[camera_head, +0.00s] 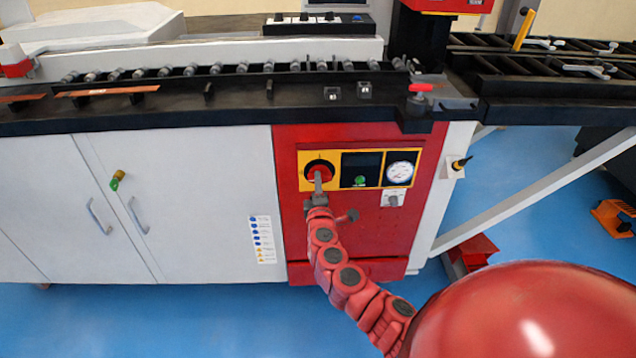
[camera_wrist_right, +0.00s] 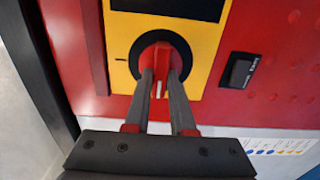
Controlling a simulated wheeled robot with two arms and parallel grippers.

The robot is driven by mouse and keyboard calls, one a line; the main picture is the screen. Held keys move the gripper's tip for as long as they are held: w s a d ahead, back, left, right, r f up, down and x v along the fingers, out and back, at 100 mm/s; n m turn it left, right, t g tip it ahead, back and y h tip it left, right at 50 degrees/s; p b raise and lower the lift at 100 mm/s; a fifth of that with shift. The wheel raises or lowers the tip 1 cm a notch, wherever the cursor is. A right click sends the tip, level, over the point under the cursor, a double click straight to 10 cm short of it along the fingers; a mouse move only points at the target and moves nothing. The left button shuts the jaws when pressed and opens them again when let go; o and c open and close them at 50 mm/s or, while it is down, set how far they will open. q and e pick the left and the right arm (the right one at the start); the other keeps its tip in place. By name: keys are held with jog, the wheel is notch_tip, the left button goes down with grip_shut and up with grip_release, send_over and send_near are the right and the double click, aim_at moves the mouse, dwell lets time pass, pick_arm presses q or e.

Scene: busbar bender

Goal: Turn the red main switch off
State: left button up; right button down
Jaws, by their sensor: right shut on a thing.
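The red main switch (camera_head: 319,167) sits on a yellow plate at the left end of the control strip on the red panel. In the right wrist view the switch (camera_wrist_right: 160,56) is a red knob on a black round base. My right gripper (camera_head: 318,180) reaches up to it from below. In the right wrist view the two fingers of my right gripper (camera_wrist_right: 161,85) are closed on the knob's red grip, one on each side. The fingers hide part of the grip. My left gripper is not in view.
Right of the switch are a dark display with a green button (camera_head: 360,180) and a round gauge (camera_head: 399,172). A small grey knob (camera_head: 393,199) sits below the gauge. White cabinet doors (camera_head: 180,200) stand left, and the black machine bed (camera_head: 200,112) overhangs above.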

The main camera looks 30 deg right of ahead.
dwell(0.3)
jog(key=c, duration=0.8)
grip_release()
jog(key=shift+o, duration=0.2)
jog(key=v, duration=1.7)
jog(key=shift+s+p, duration=0.2)
jog(key=shift+p, duration=0.2)
